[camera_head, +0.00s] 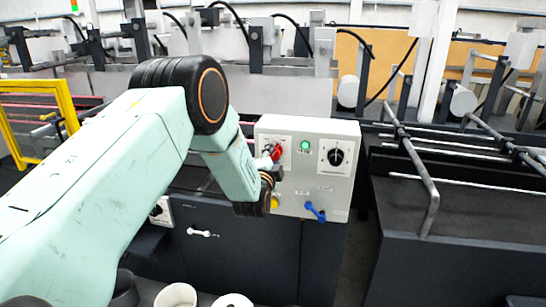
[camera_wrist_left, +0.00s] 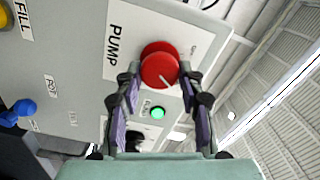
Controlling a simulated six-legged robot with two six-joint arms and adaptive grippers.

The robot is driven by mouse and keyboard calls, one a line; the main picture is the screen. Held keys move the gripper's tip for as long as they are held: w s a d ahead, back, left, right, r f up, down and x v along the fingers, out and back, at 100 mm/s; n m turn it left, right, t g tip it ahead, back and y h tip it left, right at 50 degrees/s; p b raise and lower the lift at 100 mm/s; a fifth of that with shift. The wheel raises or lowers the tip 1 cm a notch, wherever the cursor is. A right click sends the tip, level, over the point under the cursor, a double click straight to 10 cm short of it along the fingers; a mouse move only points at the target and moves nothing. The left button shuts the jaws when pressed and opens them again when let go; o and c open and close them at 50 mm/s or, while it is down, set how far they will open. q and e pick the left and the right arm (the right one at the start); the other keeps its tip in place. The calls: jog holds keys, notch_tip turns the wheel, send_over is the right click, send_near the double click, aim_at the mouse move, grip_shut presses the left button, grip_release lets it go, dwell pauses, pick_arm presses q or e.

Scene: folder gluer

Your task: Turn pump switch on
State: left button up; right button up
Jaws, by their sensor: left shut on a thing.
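The pump switch is a round red knob (camera_wrist_left: 158,62) with a white pointer line, on a panel plate labelled PUMP. In the head view the red knob (camera_head: 276,151) shows at the upper left of the grey control box (camera_head: 296,127), partly hidden by my left gripper (camera_head: 268,163). In the left wrist view the two fingers of my left gripper (camera_wrist_left: 160,82) lie on either side of the knob, shut on it. A green lamp (camera_head: 305,145) beside the switch is lit; it also shows in the left wrist view (camera_wrist_left: 157,112). My right gripper is not in view.
The box also carries a black dial (camera_head: 336,156), a blue lever (camera_head: 315,211) and a yellow button (camera_head: 274,202) close under my left gripper. A dark machine with metal rails (camera_head: 425,190) stands to the right. A yellow frame (camera_head: 70,105) is at the left.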

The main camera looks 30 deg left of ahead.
pick_arm(q)
jog(key=o, duration=1.1)
jog(key=shift+o, duration=0.2)
jog(key=v, duration=1.2)
jog(key=shift+r, duration=0.1)
